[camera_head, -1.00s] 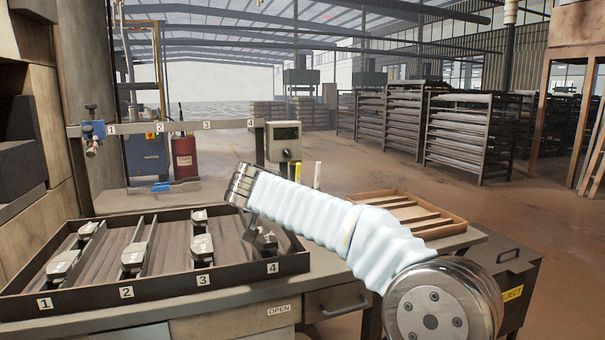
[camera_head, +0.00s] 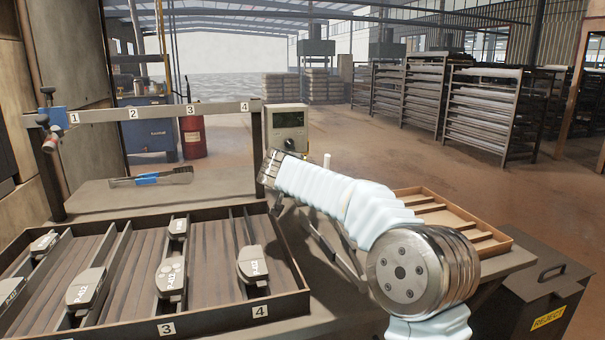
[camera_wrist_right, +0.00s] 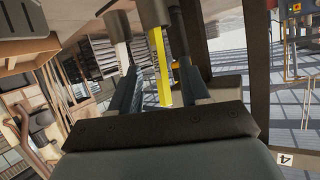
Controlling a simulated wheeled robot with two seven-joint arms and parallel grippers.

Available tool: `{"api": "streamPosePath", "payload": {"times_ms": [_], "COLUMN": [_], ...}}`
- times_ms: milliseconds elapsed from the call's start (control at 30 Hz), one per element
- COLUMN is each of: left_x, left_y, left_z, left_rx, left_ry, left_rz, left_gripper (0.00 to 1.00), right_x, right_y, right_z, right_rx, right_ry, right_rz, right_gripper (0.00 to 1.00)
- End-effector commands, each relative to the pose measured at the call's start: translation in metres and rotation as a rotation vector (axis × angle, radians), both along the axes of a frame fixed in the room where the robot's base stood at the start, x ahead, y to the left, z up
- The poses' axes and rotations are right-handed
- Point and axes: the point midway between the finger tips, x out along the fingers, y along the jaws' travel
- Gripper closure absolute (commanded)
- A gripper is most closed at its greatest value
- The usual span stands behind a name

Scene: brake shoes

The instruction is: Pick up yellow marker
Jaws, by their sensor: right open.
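The yellow marker (camera_wrist_right: 160,68), with dark lettering on its side, shows in the right wrist view. Its upper end in that picture meets a grey cylindrical piece (camera_wrist_right: 153,12). My right gripper (camera_wrist_right: 158,80) is open, with one finger on each side of the marker; I cannot tell whether either touches it. In the head view, my right forearm and wrist (camera_head: 287,165) reach in from the right and hide the yellow marker and the fingertips. A white stick-like piece (camera_head: 327,160) stands just behind the wrist. My left gripper is not in view.
A grey meter box (camera_head: 286,128) stands close behind my wrist, beside the numbered rail (camera_head: 160,113). A divided tray (camera_head: 215,318) with several brake shoes lies at front left. A wooden tray (camera_head: 507,240) and a reject bin (camera_head: 545,290) are at right.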

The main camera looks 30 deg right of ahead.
Motion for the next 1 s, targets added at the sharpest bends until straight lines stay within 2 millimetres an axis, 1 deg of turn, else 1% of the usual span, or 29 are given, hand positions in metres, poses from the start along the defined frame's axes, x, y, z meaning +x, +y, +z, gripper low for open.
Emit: {"api": "streamPosePath", "payload": {"times_ms": [167, 300, 433, 533, 700, 733, 767, 1000], "left_x": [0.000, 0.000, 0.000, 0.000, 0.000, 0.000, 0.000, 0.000], "left_y": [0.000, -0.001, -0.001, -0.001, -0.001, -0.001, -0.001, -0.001], "left_z": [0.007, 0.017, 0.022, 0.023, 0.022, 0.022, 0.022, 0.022], "left_rx": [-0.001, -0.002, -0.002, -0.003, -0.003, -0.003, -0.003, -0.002], "left_ry": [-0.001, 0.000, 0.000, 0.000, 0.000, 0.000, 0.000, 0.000], "left_rz": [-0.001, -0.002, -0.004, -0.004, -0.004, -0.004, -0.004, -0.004], "left_gripper": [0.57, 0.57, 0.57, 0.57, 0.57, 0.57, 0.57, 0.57], "right_x": [0.010, 0.027, 0.039, 0.042, 0.042, 0.042, 0.042, 0.042], "right_y": [-0.009, -0.025, -0.035, -0.037, -0.037, -0.037, -0.037, -0.037], "right_z": [-0.005, -0.013, -0.020, -0.023, -0.024, -0.024, -0.024, -0.024], "right_rx": [0.000, -0.001, -0.001, -0.001, -0.001, -0.001, -0.001, 0.000], "right_ry": [0.002, 0.002, 0.001, 0.001, 0.000, 0.000, 0.000, 0.000], "right_rz": [0.000, -0.002, -0.001, 0.000, 0.001, 0.001, 0.001, 0.000], "right_gripper": [0.54, 0.54, 0.54, 0.54, 0.54, 0.56, 0.60, 0.97]}}
